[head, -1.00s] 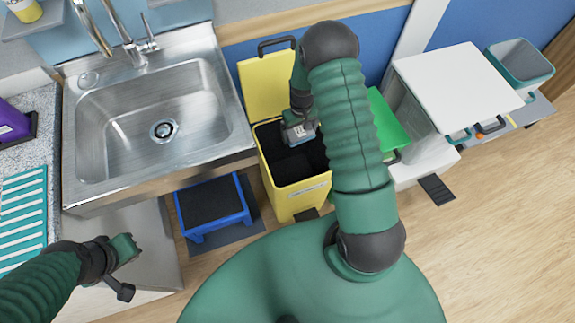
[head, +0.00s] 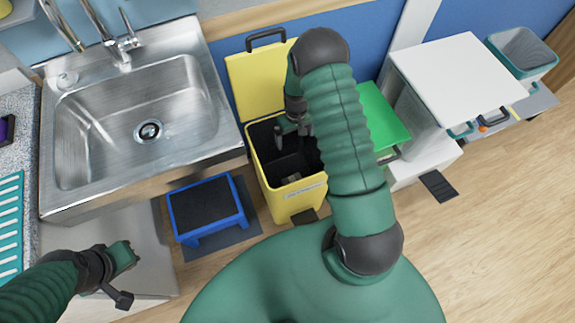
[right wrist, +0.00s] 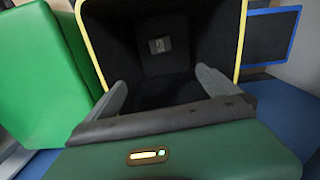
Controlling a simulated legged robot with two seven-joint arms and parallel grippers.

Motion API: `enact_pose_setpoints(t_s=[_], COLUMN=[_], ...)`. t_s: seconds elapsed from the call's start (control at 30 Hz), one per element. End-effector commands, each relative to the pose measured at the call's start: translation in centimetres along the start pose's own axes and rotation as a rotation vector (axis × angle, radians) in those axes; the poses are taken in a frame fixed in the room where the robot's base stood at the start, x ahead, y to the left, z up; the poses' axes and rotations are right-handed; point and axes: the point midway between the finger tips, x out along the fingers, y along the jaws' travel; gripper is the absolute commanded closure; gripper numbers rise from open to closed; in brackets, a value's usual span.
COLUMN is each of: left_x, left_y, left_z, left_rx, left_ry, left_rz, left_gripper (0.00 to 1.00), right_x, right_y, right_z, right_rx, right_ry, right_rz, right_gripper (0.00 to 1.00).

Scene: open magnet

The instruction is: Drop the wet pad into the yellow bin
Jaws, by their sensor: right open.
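The yellow bin (head: 294,200) stands open in the head view, its lid raised at the back. In the right wrist view its yellow rim (right wrist: 240,35) frames a black interior. A small greyish pad (right wrist: 160,45) lies deep inside, apart from my fingers; I cannot clearly make it out in the head view. My right gripper (head: 291,138) is open and empty over the bin's mouth; its two spread fingers also show in the right wrist view (right wrist: 160,90). My left gripper (head: 122,275) is at the lower left, far from the bin; its jaw opening is unclear.
A steel sink (head: 140,120) is left of the bin, with a blue step stool (head: 208,205) on the floor below. A green lid (head: 382,115) and a white cabinet (head: 455,80) are to the right. Open wooden floor (head: 500,230) lies at the lower right.

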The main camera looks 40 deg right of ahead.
Motion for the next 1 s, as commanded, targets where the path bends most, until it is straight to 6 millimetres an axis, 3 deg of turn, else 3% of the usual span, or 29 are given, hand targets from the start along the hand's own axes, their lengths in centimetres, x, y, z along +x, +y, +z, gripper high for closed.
enact_pose_setpoints(t_s=[0.17,0.5,0.6,0.77,1.0], left_x=[-0.6,-2.2,-2.4,-2.6,-2.6], left_y=[0.0,0.0,0.0,0.0,0.0], left_z=[-0.1,-0.5,-0.6,-0.6,-0.6], left_rx=[0.0,-0.001,-0.001,0.0,-0.001], left_ry=[0.0,0.0,0.0,0.0,0.0], left_rz=[0.0,0.0,0.0,0.0,0.0], left_gripper=[1.0,1.0,1.0,1.0,1.0], right_x=[-2.5,-12.3,-14.4,-16.2,-16.5], right_y=[-0.1,0.4,0.4,0.5,0.5], right_z=[-0.1,-0.2,-0.2,-0.2,-0.2], right_rx=[-0.001,0.0,0.001,0.001,0.001], right_ry=[0.003,0.003,0.001,-0.002,-0.003], right_rz=[0.001,-0.002,-0.003,-0.004,-0.005], right_gripper=[0.0,0.0,0.0,0.0,0.0])
